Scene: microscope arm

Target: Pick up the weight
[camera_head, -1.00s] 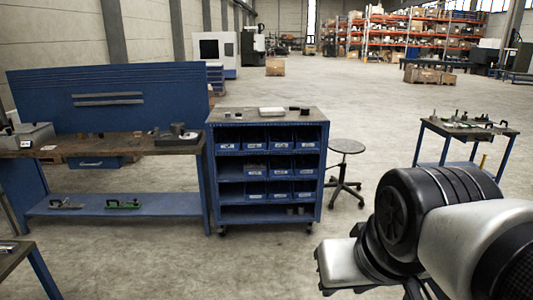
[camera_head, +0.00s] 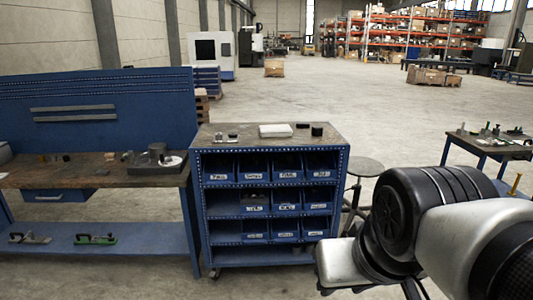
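Small dark pieces stand on top of the blue drawer cart. One is a short black cylinder (camera_head: 317,129) at the right end, with a smaller dark piece (camera_head: 302,125) beside it. Two more small dark pieces (camera_head: 226,136) stand near the left front edge. They are too small to tell which one is the weight. My arm (camera_head: 420,220) fills the lower right of the view, well in front of the cart. My gripper's fingers do not show, and nothing held can be seen.
The blue cart (camera_head: 272,258) with bins stands ahead, a white box (camera_head: 275,130) on its top. A blue workbench (camera_head: 95,170) is at left. A stool (camera_head: 364,167) stands right of the cart, partly behind my arm. A small table (camera_head: 487,148) is at right. Open floor lies behind.

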